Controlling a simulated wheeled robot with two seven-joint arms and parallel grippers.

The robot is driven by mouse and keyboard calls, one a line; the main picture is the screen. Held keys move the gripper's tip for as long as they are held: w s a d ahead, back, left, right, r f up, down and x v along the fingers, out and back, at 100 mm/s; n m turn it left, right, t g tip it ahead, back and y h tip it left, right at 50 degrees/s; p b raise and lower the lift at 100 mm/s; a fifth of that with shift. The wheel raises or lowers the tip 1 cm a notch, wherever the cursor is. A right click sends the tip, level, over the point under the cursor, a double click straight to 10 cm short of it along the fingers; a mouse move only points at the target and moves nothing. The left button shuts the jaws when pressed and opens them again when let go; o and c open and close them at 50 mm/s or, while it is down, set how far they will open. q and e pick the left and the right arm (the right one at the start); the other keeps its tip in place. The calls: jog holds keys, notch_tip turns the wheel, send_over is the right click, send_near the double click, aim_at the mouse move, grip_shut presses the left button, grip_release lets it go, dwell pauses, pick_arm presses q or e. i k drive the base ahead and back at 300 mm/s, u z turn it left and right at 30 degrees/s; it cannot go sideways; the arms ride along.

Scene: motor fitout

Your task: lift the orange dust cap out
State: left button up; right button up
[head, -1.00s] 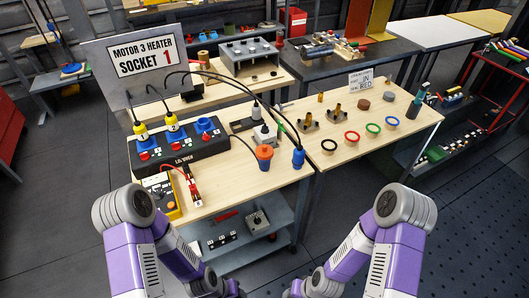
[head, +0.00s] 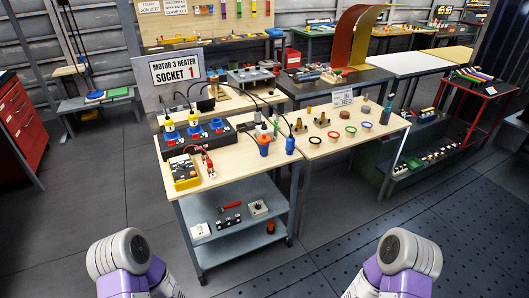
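The orange dust cap (head: 264,138) stands on the front middle of the wooden bench top. A small blue part (head: 264,150) shows directly under it; whether the cap sits in or on this part is too small to tell. A blue connector (head: 290,146) stands upright just to its right. My left and right grippers are out of view; only upper parts of my two arms show at the bottom corners, well short of the bench.
A black socket box (head: 200,141) with blue sockets and yellow plugs stands left of the cap. Black cables arch over the bench. Coloured rings lie on the right-hand table (head: 350,148). The floor before the bench is clear.

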aim_at(263, 139)
jog(key=z, duration=0.6)
jog(key=i, duration=1.5)
jog(key=u, duration=0.4)
